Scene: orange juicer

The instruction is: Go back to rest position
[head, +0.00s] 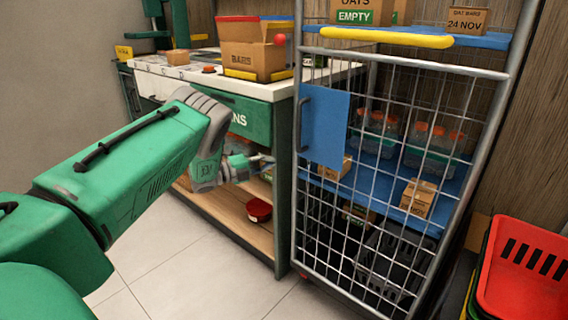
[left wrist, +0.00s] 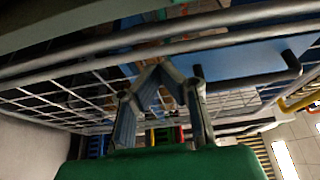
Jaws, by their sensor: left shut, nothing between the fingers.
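My left arm comes in from the left in the head view, with its gripper (head: 262,165) in front of the counter's open lower shelves, beside the left edge of the wire cage. In the left wrist view the fingers (left wrist: 165,75) angle toward each other with nothing held. The wire cage door (head: 390,180) stands close to the gripper, with a blue panel (head: 325,125) and a handle on its left side. I cannot tell if the gripper touches the cage. My right gripper is in neither view.
The white-topped counter (head: 225,85) carries a cardboard box of bars (head: 250,57). A red round item (head: 259,210) lies on its lower shelf. The cage holds bottles and small boxes (head: 418,197). A red crate (head: 520,275) stands at right. The floor (head: 180,265) in front is clear.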

